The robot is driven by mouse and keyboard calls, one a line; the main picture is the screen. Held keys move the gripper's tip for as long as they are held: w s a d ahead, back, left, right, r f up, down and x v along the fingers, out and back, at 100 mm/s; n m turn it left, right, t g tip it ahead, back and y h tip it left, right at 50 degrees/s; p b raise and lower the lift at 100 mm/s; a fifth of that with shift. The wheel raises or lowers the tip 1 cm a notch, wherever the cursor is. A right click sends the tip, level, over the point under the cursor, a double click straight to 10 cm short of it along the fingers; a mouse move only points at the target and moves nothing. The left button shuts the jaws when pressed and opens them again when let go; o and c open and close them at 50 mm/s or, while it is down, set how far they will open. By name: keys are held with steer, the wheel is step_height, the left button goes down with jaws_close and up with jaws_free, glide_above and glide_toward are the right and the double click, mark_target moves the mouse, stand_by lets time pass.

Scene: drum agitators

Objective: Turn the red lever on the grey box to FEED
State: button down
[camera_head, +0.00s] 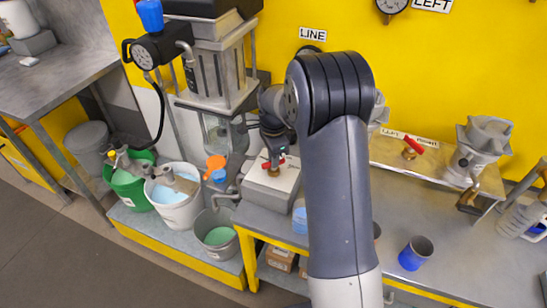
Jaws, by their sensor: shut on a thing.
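The grey box (259,194) stands on the left end of the grey bench, with a pale top plate. The red lever (267,165) sits on top of it, on a small brass-coloured stem. My gripper (273,157) reaches down to the lever from above and is shut on it. The dark gripper body covers part of the lever. My raised arm stands in front and hides what lies just right of the box. Any lettering on the box, FEED included, is too small or covered to read, so I cannot tell which mark the lever points to.
A second red lever (413,146) sits on a labelled plate further right. A blue cup (415,253) stands near the bench's front. Left of the box are a green bucket (128,186), a white bucket (176,211) and a grey bucket (215,234). A metal-framed machine (216,75) rises behind.

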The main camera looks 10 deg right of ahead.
steer(key=c, duration=1.5)
jaws_free()
steer(key=shift+o, duration=0.2)
step_height(320, 180, up, 11)
steer(key=shift+b, duration=0.4)
